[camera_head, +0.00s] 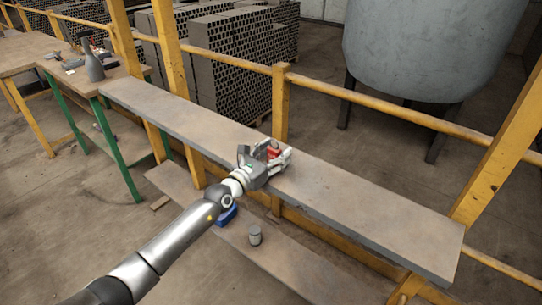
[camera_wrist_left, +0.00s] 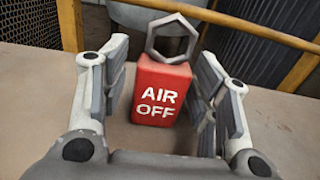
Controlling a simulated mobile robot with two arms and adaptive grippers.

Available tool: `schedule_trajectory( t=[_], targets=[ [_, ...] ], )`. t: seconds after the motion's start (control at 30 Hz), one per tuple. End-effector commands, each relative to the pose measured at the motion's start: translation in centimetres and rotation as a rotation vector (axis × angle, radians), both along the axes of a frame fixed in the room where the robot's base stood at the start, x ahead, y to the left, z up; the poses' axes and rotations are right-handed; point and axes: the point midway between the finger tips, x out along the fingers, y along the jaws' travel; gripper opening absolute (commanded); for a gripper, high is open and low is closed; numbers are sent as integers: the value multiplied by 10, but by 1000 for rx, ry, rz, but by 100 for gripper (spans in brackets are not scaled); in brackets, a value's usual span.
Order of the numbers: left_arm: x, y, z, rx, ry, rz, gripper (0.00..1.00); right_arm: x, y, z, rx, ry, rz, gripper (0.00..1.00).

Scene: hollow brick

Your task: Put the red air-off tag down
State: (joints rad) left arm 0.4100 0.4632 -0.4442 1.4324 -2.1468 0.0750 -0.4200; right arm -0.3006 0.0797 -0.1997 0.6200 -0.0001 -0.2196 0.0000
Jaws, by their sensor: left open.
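The red air-off tag (camera_wrist_left: 160,92) is a red block with white "AIR OFF" lettering and a grey hexagonal ring (camera_wrist_left: 172,38) at its top. In the left wrist view it sits between the two open fingers of my left gripper (camera_wrist_left: 160,105), with a gap showing on each side. In the head view a bit of the red tag (camera_head: 273,153) shows between the fingers of my left gripper (camera_head: 276,156), over the middle of the long grey shelf board (camera_head: 370,193). I cannot tell how the tag's underside meets the board. My right gripper is not in view.
Yellow posts and rails (camera_head: 281,100) run behind the board. A table (camera_head: 28,50) with a dark bottle (camera_head: 93,65) stands at left. The board is clear on both sides.

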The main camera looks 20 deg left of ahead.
Motion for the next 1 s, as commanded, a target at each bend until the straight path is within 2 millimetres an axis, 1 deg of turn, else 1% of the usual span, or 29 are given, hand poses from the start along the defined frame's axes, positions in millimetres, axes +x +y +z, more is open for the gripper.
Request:
schedule_trajectory(
  t=[0.07,0.17,0.27,0.5,0.7,0.83,1.0],
  targets=[
    [0,0,5,1,-1,0,56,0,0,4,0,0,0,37],
    [-8,3,2,0,2,0,56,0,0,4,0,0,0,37],
    [-23,8,2,-2,3,0,56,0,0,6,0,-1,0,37],
    [-65,24,1,1,2,0,56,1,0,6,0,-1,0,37],
    [-95,35,1,1,2,0,56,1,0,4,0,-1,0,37],
    [-106,39,2,-1,1,0,56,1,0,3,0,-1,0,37],
    [-112,42,4,1,0,0,56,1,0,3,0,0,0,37]
  ],
)
